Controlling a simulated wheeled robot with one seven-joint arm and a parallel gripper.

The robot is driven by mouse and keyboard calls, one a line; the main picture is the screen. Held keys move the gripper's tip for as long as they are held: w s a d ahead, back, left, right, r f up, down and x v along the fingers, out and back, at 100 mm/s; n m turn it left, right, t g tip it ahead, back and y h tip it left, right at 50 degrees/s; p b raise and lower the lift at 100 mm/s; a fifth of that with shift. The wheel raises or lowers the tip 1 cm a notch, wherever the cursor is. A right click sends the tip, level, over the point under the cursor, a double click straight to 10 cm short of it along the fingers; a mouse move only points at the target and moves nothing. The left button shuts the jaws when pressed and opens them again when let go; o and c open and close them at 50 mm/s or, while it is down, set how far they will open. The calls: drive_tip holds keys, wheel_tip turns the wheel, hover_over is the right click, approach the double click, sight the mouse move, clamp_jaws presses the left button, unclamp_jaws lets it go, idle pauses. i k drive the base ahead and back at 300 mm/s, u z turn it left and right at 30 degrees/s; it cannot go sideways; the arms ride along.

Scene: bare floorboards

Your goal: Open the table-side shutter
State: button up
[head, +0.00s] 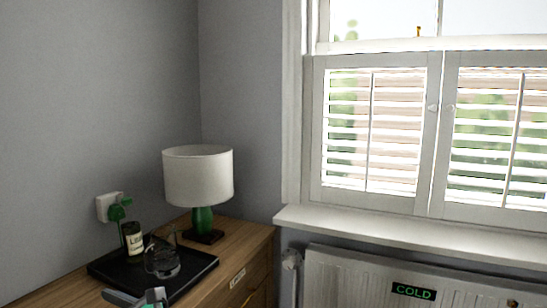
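The table-side shutter (313,135) is the left white louvred panel in the lower half of the window. It looks shut, lying flat in its frame and meeting the right shutter (447,150) at the middle. My gripper (138,298) shows only in part at the bottom edge, with grey and green pieces low in front of the tray. It is far to the left of and below the shutter. Its finger opening is not clear.
A wooden table with drawers (245,240) stands left of the window. On it are a white-shaded lamp (198,175) and a black tray (195,280) with a bottle (133,240) and glassware (162,262). The white sill (400,233) is clear above a radiator (345,280).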

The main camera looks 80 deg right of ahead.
sight(440, 207)
drive_tip(key=z, duration=4.3)
